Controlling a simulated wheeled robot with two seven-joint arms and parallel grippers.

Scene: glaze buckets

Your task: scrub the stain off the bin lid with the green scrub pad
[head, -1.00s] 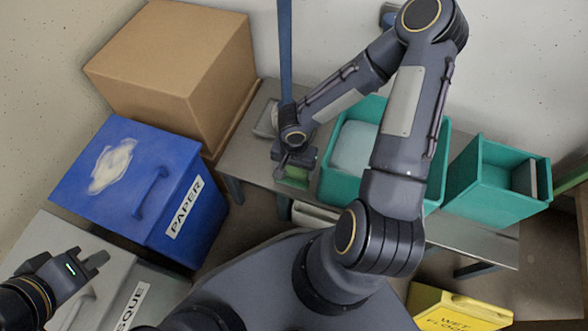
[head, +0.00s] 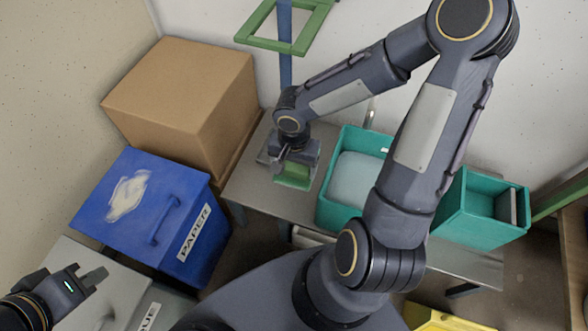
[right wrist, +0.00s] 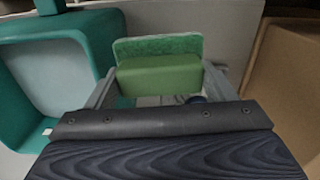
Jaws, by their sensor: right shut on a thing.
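The blue bin (head: 175,236) labelled PAPER stands at the left. Its closed lid (head: 92,218) has a handle and a whitish stain (head: 128,195). My right gripper (head: 294,165) is shut on the green scrub pad (head: 293,176), over the metal bench to the right of the bin and apart from the lid. In the right wrist view the pad (right wrist: 160,75) sits between the fingers, a darker green rough layer on its far side. My left gripper (head: 92,279) is over a grey lid at the lower left; its finger opening is unclear.
A cardboard box (head: 170,95) stands behind the blue bin. On the metal bench (head: 250,185) stand a teal bucket (head: 332,212) with pale contents and another teal bucket (head: 485,235). A blue post (head: 285,70) with a green frame (head: 262,43) rises behind. A yellow sign is at the bottom right.

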